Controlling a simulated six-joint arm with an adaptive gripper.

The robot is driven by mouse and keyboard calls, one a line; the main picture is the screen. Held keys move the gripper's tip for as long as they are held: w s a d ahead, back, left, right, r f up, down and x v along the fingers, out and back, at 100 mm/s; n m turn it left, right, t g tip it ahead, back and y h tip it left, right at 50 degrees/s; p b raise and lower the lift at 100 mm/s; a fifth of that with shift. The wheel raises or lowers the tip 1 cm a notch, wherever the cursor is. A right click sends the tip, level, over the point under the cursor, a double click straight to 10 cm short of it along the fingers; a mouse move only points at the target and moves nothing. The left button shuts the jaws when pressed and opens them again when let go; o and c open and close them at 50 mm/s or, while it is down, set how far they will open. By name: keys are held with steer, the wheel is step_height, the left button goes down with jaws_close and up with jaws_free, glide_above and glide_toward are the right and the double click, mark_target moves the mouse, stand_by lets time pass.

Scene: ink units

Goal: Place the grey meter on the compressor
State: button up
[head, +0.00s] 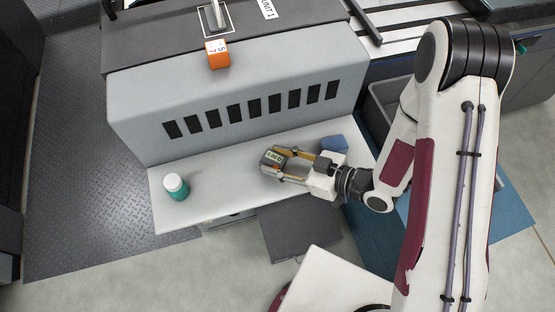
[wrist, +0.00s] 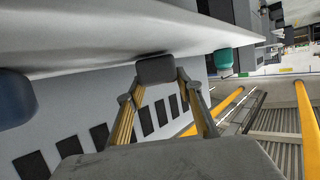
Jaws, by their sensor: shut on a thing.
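The grey meter (head: 272,157), a small dark box with a pale green display, is held between the fingertips of my gripper (head: 277,163), over the light grey shelf. In the wrist view the meter (wrist: 155,70) shows as a plain dark block between the two fingertips (wrist: 157,85). It appears close to the shelf surface; I cannot tell whether it touches. No readable label names a compressor. A large grey machine (head: 240,86) with a row of dark vents and a dark top marked "UNIT 1" stands behind the shelf.
An orange block (head: 218,55) sits at the machine's top front edge, near a white square outline. A blue object (head: 334,144) lies right of my gripper. The shelf between is clear.

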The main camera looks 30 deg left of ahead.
steer(key=shift+r, duration=4.75)
steer(key=shift+r, duration=0.15)
step_height(320, 180, up, 5)
glide_above(278, 162)
steer(key=w+d+m+t+h, duration=0.1)
steer(key=w+d+m+t, duration=0.35)
steer(key=w+d, duration=1.6)
steer(key=w+d+m+t+h, duration=0.1)
steer(key=d+m+t+h, duration=0.15)
steer(key=d, duration=1.45)
steer(key=w+d+m+t+h, duration=0.1)
steer(key=w+d+m+t, duration=0.15)
steer(key=d, duration=1.35)
step_height(278, 162, down, 23)
steer(key=shift+s, duration=0.25)
steer(key=shift+n, duration=0.25)
